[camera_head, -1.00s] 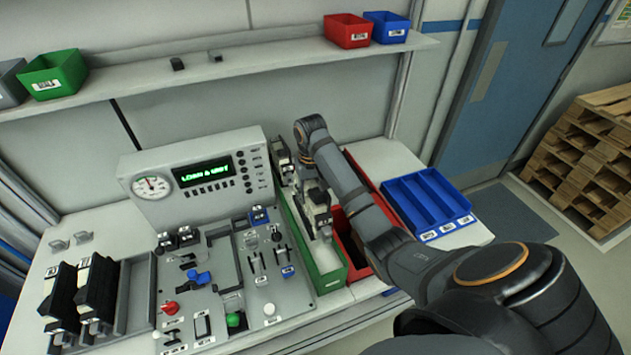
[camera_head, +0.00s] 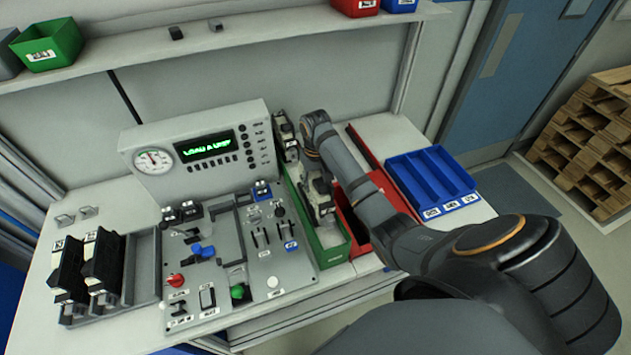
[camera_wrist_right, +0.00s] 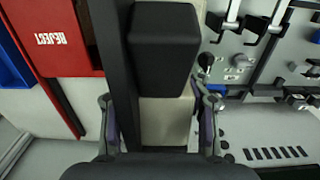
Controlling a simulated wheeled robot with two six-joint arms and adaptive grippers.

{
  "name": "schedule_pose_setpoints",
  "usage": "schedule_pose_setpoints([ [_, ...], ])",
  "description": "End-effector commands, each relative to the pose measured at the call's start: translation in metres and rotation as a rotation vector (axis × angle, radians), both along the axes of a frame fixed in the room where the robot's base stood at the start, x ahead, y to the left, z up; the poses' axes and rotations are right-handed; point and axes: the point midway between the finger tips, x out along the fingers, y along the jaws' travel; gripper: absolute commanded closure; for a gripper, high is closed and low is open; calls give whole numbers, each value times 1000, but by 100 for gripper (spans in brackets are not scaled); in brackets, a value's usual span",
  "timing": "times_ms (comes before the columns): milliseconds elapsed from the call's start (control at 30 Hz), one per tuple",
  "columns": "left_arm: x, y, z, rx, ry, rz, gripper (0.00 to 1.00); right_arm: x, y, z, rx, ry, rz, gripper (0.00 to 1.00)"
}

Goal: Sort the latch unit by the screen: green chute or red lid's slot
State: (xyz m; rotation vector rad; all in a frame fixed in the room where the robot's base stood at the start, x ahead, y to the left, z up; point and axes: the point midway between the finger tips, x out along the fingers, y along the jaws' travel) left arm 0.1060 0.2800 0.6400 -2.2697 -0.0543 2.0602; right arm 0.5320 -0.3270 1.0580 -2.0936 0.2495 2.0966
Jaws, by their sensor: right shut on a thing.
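The screen (camera_head: 207,147) on the grey console shows green text that seems to read "LOAD A UNIT". My right gripper (camera_wrist_right: 156,118) is shut on a black and cream latch unit (camera_wrist_right: 165,45) in the wrist view. In the head view a black and cream unit (camera_head: 318,198) shows over the green chute (camera_head: 332,257), beside my right arm; the arm hides the fingers. The red reject box (camera_head: 361,243) stands just right of the chute, partly behind my arm; its REJECT label also shows in the wrist view (camera_wrist_right: 50,39). My left gripper is out of view.
Another dark unit (camera_head: 284,135) is at the chute's far end. Two black and cream units (camera_head: 104,262) stand in a rack at left. The test fixture (camera_head: 236,250) with levers and knobs lies left of the chute. A blue divided tray (camera_head: 432,181) is at right.

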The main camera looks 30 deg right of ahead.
Motion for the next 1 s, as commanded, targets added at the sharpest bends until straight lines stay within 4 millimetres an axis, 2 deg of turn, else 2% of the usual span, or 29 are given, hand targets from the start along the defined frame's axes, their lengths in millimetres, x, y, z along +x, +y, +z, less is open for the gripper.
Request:
schedule_pose_setpoints([
  [233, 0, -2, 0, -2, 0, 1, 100, 0, 0, 1, 0, -1, 0, 99],
  [267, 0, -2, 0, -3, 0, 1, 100, 0, 0, 1, 0, -1, 0, 48],
  [433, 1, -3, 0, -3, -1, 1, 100, 0, 0, 1, 0, -1, 0, 26],
  [767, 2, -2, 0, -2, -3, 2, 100, 0, 0, 2, 0, 1, 0, 26],
  [867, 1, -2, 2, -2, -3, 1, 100, 1, 1, 12, 0, -2, 1, 26],
  [1000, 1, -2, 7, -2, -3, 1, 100, 1, 5, 39, 0, -4, 3, 26],
])
